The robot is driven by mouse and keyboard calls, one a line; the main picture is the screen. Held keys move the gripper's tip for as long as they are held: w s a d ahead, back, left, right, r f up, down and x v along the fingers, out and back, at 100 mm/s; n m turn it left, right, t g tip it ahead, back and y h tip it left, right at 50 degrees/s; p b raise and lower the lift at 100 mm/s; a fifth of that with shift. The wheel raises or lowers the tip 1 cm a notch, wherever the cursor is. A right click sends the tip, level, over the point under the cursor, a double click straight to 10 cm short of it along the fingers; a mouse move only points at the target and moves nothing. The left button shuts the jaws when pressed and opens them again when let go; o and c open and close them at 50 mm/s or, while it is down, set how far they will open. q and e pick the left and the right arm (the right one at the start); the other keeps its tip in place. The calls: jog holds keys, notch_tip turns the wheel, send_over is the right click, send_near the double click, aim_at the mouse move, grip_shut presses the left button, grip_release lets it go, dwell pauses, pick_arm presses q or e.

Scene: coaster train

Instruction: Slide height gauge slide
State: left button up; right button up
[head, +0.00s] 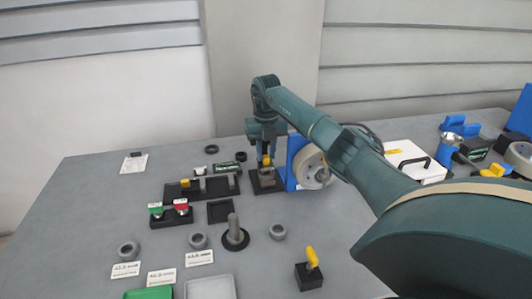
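My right gripper (266,157) points down at the far middle of the table, at a small device with a yellow part (266,161) and a dark base (264,182). The fingers are at the yellow part, but they are too small and dark to tell whether they are shut on it. A low black fixture (212,188) to the left carries grey upright pieces and a yellow piece (186,183). I cannot tell for certain which of these is the height gauge slide. My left gripper is not in view.
A blue stand with a pale wheel (310,167) is close right of the gripper. The far left tabletop is mostly clear.

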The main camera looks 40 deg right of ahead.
aim_at(267, 157)
jog(key=o, duration=0.3)
jog(key=shift+f, duration=0.1)
jog(key=shift+s, duration=0.1)
notch_tip(267, 157, up, 13)
jog(key=shift+r+b, duration=0.1)
jog(key=shift+b, duration=0.55)
jog(key=shift+s, duration=0.1)
